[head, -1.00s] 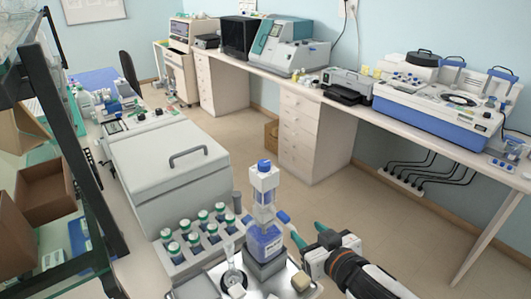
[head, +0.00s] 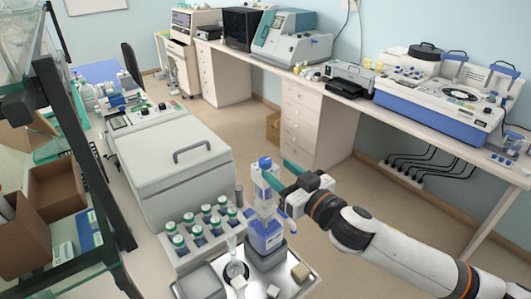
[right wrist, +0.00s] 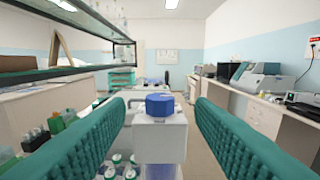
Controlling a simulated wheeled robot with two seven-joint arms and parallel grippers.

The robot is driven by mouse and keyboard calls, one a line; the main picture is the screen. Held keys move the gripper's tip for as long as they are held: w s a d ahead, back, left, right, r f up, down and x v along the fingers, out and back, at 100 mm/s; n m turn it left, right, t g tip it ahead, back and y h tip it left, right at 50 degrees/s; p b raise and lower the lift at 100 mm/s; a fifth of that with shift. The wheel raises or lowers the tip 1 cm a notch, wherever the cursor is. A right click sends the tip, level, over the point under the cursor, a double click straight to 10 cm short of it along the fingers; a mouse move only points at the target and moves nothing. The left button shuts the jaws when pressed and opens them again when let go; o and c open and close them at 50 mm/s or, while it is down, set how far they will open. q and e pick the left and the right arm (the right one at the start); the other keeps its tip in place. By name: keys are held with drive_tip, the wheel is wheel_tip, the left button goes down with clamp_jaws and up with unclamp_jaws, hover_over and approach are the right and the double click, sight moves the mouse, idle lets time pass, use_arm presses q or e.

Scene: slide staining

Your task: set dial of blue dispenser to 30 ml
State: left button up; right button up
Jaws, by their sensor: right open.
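The blue dispenser (head: 266,236) is a bottle with blue liquid, standing upright on a dark block on a metal tray. Its tall white head carries a blue dial (head: 265,162) on top. The dial also shows in the right wrist view (right wrist: 159,104), centred between two green fingers. My right gripper (head: 281,178) is open, close to the upper part of the dispenser at its right. In the wrist view the fingers stand on either side of the head, with gaps, apart from the dial. Marks on the dial cannot be read. My left gripper is not in view.
A rack (head: 206,236) of several green-capped bottles stands left of the dispenser. A large grey lidded box (head: 169,165) is behind it. A dark-framed shelf (head: 82,160) rises at the left.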

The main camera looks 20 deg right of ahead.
sight(269, 163)
drive_tip(key=p+x, duration=0.1)
drive_tip(key=x, duration=0.5)
drive_tip(key=shift+p, duration=0.4)
drive_tip(key=shift+c, duration=0.6)
drive_tip(key=c, duration=0.9)
